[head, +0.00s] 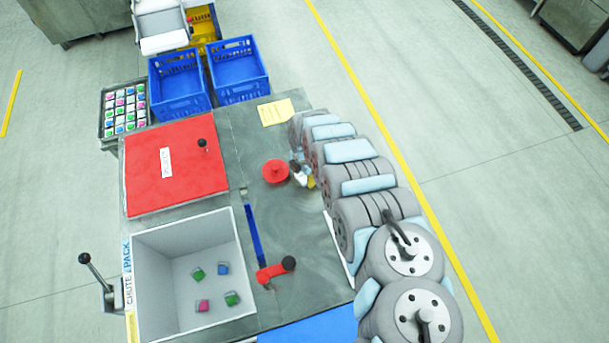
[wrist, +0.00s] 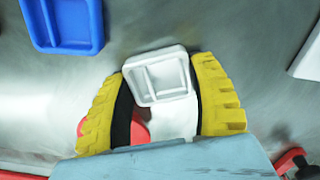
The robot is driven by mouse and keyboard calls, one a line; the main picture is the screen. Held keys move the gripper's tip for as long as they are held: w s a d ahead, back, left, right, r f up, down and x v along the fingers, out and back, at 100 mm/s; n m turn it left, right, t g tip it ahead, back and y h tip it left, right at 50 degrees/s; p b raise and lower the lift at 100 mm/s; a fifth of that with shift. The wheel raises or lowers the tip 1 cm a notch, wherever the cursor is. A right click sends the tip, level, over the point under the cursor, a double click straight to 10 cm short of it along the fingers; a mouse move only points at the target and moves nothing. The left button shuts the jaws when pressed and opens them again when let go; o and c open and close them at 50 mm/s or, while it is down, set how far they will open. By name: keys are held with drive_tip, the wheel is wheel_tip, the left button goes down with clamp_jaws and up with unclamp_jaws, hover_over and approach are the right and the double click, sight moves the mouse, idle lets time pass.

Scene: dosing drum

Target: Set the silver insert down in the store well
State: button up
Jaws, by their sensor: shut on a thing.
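The silver insert (wrist: 158,75) is a pale, shallow piece with divided compartments. In the wrist view my gripper (wrist: 160,92) has its yellow fingers on either side of it, shut on it. In the head view my gripper (head: 304,179) is over the right part of the grey worktop, just right of a round red knob (head: 275,172). The insert shows there only as a small pale patch, partly hidden. I cannot make out the store well in either view. A blue compartmented piece (wrist: 66,24) is at the upper left of the wrist view, apart from the silver insert.
A red lid (head: 170,185) with a black knob and an open grey bin (head: 140,240) holding several small coloured packs are at left. A red handle (head: 272,271) stands near the worktop's front. Blue crates (head: 180,110) are at the back.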

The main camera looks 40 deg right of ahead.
drive_tip(key=shift+w+d+r, duration=0.1)
drive_tip(key=shift+r, duration=0.55)
drive_tip(key=s+a+r+p, duration=0.7)
drive_tip(key=s+r+p, duration=0.4)
drive_tip(key=s+p, duration=0.1)
drive_tip(key=shift+a+r+p, duration=0.15)
drive_tip(key=shift+r+p, duration=0.15)
drive_tip(key=shift+p, duration=0.6)
